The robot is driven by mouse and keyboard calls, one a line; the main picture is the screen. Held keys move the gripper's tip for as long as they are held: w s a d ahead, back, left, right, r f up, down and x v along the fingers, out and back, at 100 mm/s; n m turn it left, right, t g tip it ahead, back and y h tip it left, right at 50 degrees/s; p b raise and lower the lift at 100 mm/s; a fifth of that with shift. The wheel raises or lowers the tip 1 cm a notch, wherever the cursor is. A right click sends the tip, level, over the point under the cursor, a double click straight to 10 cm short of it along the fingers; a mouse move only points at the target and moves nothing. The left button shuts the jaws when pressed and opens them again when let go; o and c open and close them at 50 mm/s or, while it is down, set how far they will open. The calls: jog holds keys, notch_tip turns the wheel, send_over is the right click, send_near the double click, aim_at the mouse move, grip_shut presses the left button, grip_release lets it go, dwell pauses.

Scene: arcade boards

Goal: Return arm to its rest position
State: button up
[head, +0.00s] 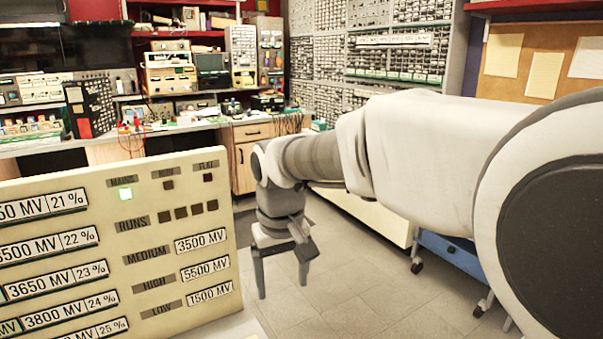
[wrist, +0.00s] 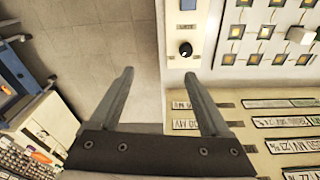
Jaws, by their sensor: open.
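My gripper (head: 281,268) hangs at the end of my arm, just right of the cream board, with its fingers pointing down and apart. In the wrist view my gripper (wrist: 168,85) is open, with nothing between its fingers. The cream board (head: 160,215) stands at the left in the head view, with millivolt and percent labels and one lit green square. It also shows at the lower right in the wrist view (wrist: 225,97), beside the right finger. My arm reaches in from the right of the head view.
A white panel with a black knob (wrist: 185,49) and yellow-lit squares lies right of the fingers. Grey floor (head: 345,265) is clear below my gripper. A workbench (head: 185,125) with equipment stands behind. A blue wheeled unit (head: 450,258) is at the right, partly hidden by my arm.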

jog(key=s+d+r+m+t+p, duration=0.1)
jog(key=s+d+r+m+t, duration=0.1)
jog(key=s+d, duration=0.6)
jog(key=s+d+r+m+t+p, duration=0.1)
jog(key=s+d+r+m+t, duration=0.1)
jog(key=s+d, duration=0.6)
jog(key=shift+s+d+r+m+p, duration=0.25)
jog(key=shift+s+d+m+p, duration=0.1)
jog(key=shift+d, duration=0.6)
